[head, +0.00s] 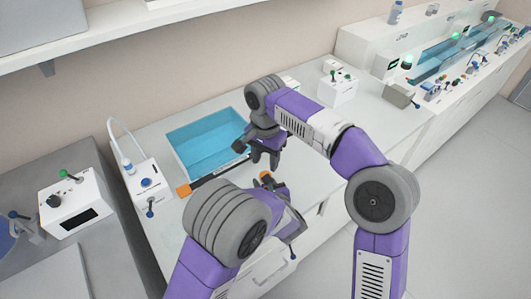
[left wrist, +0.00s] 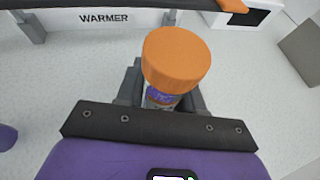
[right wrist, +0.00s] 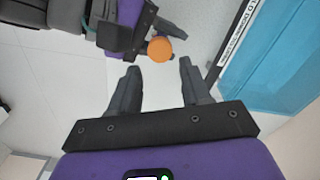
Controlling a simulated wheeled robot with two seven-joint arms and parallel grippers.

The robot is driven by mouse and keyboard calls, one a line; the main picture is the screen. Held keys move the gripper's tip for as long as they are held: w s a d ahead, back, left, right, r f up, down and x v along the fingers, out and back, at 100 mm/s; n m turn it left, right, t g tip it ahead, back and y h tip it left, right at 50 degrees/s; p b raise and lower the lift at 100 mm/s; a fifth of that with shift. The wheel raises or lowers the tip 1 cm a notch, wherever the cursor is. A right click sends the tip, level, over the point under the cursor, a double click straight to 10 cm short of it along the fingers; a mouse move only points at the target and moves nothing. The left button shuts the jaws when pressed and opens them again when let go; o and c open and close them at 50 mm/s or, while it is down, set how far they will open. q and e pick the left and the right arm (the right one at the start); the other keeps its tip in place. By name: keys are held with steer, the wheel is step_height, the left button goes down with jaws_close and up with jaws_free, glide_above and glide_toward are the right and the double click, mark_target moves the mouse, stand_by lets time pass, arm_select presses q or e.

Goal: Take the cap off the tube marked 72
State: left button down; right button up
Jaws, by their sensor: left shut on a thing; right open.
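A tube with a wide orange cap (left wrist: 176,56) stands in my left gripper (left wrist: 163,97), whose fingers are shut on the tube body below the cap. A purple label (left wrist: 160,97) shows just under the cap; its number is not readable. The cap (head: 265,176) shows small in the head view, partly behind my left arm. My right gripper (head: 265,158) is open and empty above and behind the cap, pointing down. In the right wrist view the cap (right wrist: 160,48) lies between and beyond the open fingers, apart from them.
A blue water bath (head: 208,140) is set in the counter behind the grippers. A dark bar with an orange end (head: 183,190) lies along its front. A white unit with a tap (head: 147,180) stands left. In the left wrist view a unit marked WARMER (left wrist: 105,18) is beyond the tube.

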mark_target(266, 172)
step_height(266, 172, down, 6)
stand_by(0.4)
jaws_close()
steer(key=n, duration=0.7)
steer(key=shift+n, duration=0.4)
steer(key=n, duration=0.3)
steer(key=shift+n, duration=0.4)
steer(key=n, duration=0.5)
